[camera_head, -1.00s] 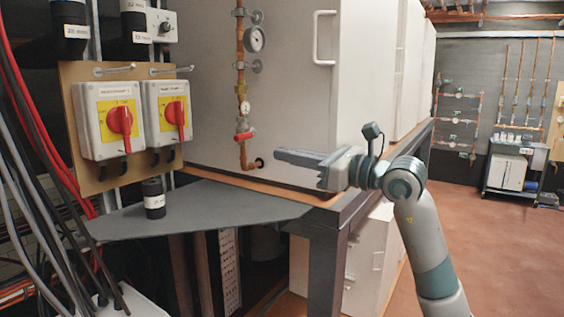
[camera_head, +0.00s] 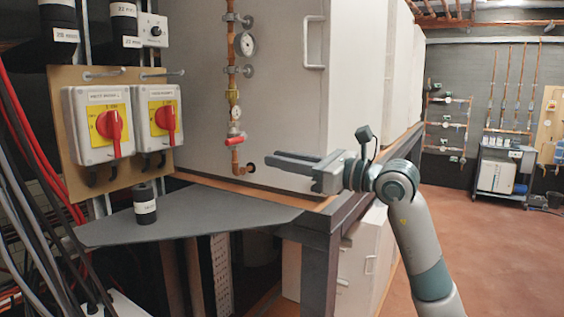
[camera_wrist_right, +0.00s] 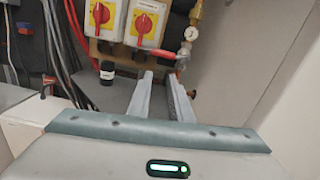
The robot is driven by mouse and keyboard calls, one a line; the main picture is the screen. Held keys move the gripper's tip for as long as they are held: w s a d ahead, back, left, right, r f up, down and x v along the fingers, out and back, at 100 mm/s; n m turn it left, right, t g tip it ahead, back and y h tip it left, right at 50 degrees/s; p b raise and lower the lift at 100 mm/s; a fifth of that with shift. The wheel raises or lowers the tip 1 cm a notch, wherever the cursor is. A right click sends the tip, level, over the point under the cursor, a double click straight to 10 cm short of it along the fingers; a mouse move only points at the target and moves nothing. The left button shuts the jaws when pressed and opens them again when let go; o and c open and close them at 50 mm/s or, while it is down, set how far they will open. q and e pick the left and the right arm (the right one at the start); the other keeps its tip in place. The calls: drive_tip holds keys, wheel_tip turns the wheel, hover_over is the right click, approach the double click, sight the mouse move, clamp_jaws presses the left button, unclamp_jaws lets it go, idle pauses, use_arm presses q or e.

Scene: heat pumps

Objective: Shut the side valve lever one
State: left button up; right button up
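The red valve lever (camera_head: 235,141) sits on the vertical copper pipe (camera_head: 232,103) on the front of the white cabinet, below a small gauge. It lies roughly level, tilted slightly. My right gripper (camera_head: 268,158) reaches in from the right, just right of and a little lower than the lever in the head view, with no contact visible. In the right wrist view the lever (camera_wrist_right: 167,54) lies beyond the fingertips (camera_wrist_right: 163,78). The fingers are apart with nothing between them. My left gripper is not in view.
Two switch boxes with red rotary handles (camera_head: 110,125) are on a board at left, with hanging cables beside them. A black labelled cylinder (camera_head: 145,206) stands on the grey shelf (camera_head: 200,218). A round gauge (camera_head: 245,44) and a cabinet handle (camera_head: 313,42) stick out above. Open floor lies at right.

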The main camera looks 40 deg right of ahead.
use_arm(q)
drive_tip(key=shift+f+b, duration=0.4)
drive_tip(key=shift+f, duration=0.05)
use_arm(e)
drive_tip(key=shift+w+d, duration=0.25)
drive_tip(key=shift+d, duration=0.35)
drive_tip(key=shift+w+d, duration=0.25)
drive_tip(key=shift+d, duration=0.3)
use_arm(q)
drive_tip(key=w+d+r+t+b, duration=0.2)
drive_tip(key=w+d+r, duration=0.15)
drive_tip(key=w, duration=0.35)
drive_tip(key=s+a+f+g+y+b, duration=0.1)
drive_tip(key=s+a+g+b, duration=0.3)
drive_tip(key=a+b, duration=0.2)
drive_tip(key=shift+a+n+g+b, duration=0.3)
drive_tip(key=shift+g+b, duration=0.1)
drive_tip(key=shift+b, duration=0.4)
use_arm(e)
drive_tip(key=v, duration=1.4)
drive_tip(key=shift+r, duration=0.45)
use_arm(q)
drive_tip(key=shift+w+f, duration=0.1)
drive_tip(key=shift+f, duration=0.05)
